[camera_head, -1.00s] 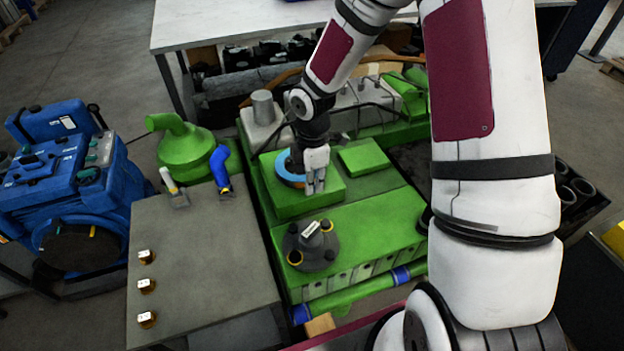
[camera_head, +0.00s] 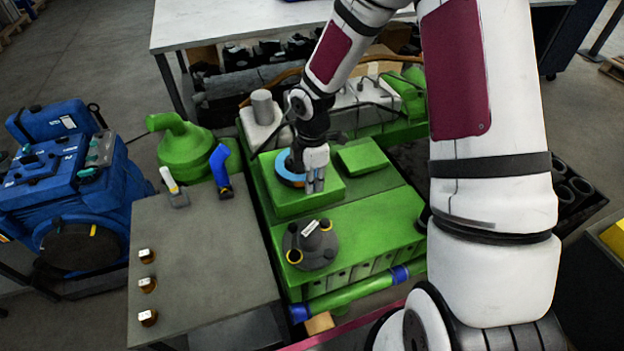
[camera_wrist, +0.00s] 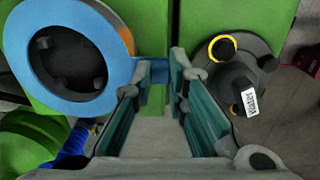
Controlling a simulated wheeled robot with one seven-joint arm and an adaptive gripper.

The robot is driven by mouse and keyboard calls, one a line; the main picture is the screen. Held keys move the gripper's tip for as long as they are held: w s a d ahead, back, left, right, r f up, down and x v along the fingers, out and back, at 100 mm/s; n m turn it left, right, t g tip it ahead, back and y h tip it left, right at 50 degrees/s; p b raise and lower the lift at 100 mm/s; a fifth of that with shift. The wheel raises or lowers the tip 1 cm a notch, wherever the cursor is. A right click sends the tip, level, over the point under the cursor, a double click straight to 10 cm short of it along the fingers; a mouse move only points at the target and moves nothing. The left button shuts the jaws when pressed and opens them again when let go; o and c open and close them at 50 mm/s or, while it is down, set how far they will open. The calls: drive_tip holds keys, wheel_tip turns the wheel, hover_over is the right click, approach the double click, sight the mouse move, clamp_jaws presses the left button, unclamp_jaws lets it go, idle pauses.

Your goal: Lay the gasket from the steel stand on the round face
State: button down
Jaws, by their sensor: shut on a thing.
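The gasket is a flat blue ring (camera_head: 291,178), over a round part on the green block (camera_head: 320,192). In the wrist view the blue ring (camera_wrist: 100,103) fills the upper left, around a dark centre (camera_wrist: 68,57) with small dark knobs. An orange-brown and grey rim (camera_wrist: 122,28) of the round part shows past the ring's right edge, so the two look slightly offset. My gripper (camera_head: 316,188) points down at the ring's right side. Its fingers (camera_wrist: 160,65) are shut on the ring's edge. I cannot tell whether the ring touches the face.
A dark round housing (camera_head: 310,246) with yellow rings stands in front of my gripper on the green engine. A raised green block (camera_head: 363,156) is to the right. The grey table (camera_head: 200,265) at left holds small fittings, with free room in its middle. A blue machine (camera_head: 75,180) stands further left.

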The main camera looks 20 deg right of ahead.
drive_tip(key=shift+f+b, duration=0.45)
drive_tip(key=shift+f, duration=0.45)
idle(0.6)
drive_tip(key=c, duration=1.5)
unclamp_jaws()
wheel_tip(320, 180, up, 12)
drive_tip(key=shift+r, duration=0.1)
